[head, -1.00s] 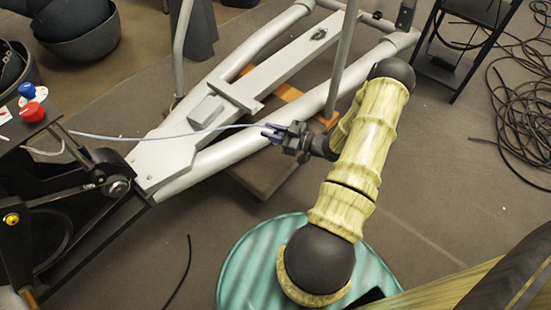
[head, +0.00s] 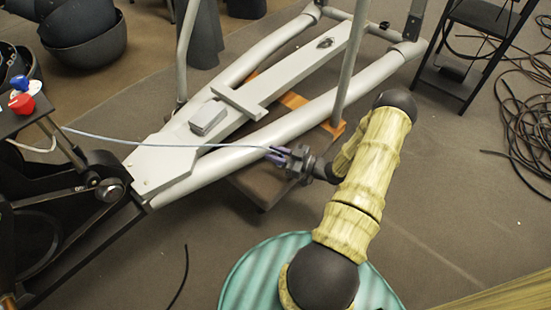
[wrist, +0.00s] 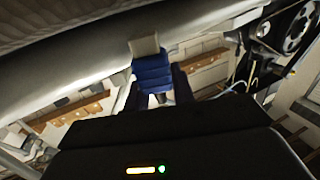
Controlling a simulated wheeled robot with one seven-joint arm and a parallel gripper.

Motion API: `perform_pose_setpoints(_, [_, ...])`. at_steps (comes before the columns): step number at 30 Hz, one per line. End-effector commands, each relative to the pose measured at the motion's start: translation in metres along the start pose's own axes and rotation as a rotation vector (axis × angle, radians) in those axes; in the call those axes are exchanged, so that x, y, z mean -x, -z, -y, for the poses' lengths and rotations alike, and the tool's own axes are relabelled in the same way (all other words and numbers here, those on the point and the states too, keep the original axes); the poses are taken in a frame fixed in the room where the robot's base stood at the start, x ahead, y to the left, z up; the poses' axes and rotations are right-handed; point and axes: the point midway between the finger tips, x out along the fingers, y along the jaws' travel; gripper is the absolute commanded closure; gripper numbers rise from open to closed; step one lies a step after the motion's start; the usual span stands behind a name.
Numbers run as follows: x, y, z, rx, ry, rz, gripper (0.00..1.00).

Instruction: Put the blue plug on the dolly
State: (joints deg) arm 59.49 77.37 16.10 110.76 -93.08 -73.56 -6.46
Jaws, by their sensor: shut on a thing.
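The blue plug (wrist: 153,71), with a pale metal end, shows between the dark fingers of my gripper (wrist: 155,92) in the wrist view. My gripper (head: 277,155) is shut on it and also shows in the head view, in front of the grey elliptical frame's near tube. A thin pale cable (head: 180,143) runs from the left to the gripper. The dolly (head: 250,184) is a brown board with orange wood strips, partly hidden under the frame. The gripper appears over its near right part; its height above the board is unclear.
The grey elliptical frame (head: 250,147) lies over the dolly, with an upright tube (head: 355,52) behind the gripper. Black step-like furniture (head: 466,55) and coiled black cables (head: 525,115) are at the right. The carpet right of my arm is largely clear.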

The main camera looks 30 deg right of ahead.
Motion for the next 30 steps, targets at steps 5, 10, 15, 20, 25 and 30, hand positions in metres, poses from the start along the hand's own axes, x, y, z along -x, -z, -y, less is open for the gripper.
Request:
perform_pose_setpoints(5, [-0.0001, -0.0149, -0.0006, 0.002, 0.000, 0.000, 1.00])
perform_pose_setpoints(10, [-0.0001, -0.0133, -0.0004, 0.002, 0.000, -0.001, 1.00])
perform_pose_setpoints(15, [-0.0003, -0.0168, -0.0004, 0.001, 0.000, -0.001, 1.00])
perform_pose_setpoints(20, [-0.0002, -0.0167, -0.0004, 0.001, 0.000, -0.001, 0.54])
perform_pose_setpoints(25, [-0.0002, -0.0168, -0.0004, 0.001, 0.000, 0.000, 0.54])
perform_pose_setpoints(30, [-0.0001, -0.0138, -0.0005, 0.002, 0.000, 0.000, 0.54])
